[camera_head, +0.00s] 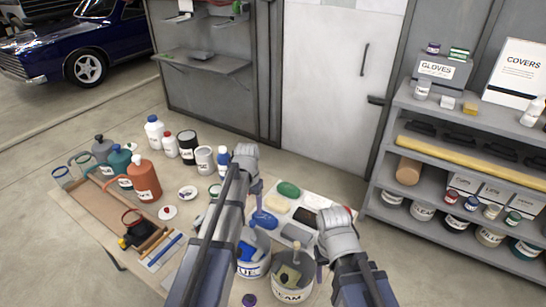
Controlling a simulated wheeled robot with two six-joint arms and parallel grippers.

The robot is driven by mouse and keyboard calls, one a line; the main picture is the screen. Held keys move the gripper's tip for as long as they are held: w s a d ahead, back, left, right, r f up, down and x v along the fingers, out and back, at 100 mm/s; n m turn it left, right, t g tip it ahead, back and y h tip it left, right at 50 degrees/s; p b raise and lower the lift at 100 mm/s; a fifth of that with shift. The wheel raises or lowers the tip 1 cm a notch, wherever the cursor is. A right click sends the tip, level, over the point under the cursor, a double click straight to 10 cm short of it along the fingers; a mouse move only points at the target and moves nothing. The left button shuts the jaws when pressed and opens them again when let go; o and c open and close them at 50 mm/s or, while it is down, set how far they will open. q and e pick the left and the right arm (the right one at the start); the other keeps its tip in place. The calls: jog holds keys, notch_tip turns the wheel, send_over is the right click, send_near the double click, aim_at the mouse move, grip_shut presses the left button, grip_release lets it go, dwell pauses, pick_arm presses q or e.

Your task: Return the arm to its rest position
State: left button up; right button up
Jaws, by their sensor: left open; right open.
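My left arm reaches up from the bottom middle, over the workbench (115,235). Its end, with the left gripper (250,175), is above the middle of the bench, near the blue-capped bottles. My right arm comes up from the bottom right.
Two labelled buckets (291,285) stand close between my arms. Bottles, including an orange jug (144,180), and a wooden tray (88,197) fill the left side. Grey shelves (455,115) with cans and boxes stand at the right. Floor is open beyond the bench.

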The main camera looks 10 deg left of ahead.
pick_arm(q)
jog(key=s+d+f+m+b, duration=0.1)
jog(key=s+d, duration=0.6)
jog(key=s, duration=0.3)
jog(key=s+d+m+y+b, duration=0.1)
jog(key=s+d, duration=0.7)
jog(key=s, duration=0.1)
jog(key=shift+s+d+f, duration=0.3)
jog(key=shift+s+f, duration=0.1)
pick_arm(e)
jog(key=shift+f, duration=0.95)
pick_arm(q)
jog(key=shift+a, duration=0.1)
pick_arm(e)
jog(key=shift+w, duration=0.1)
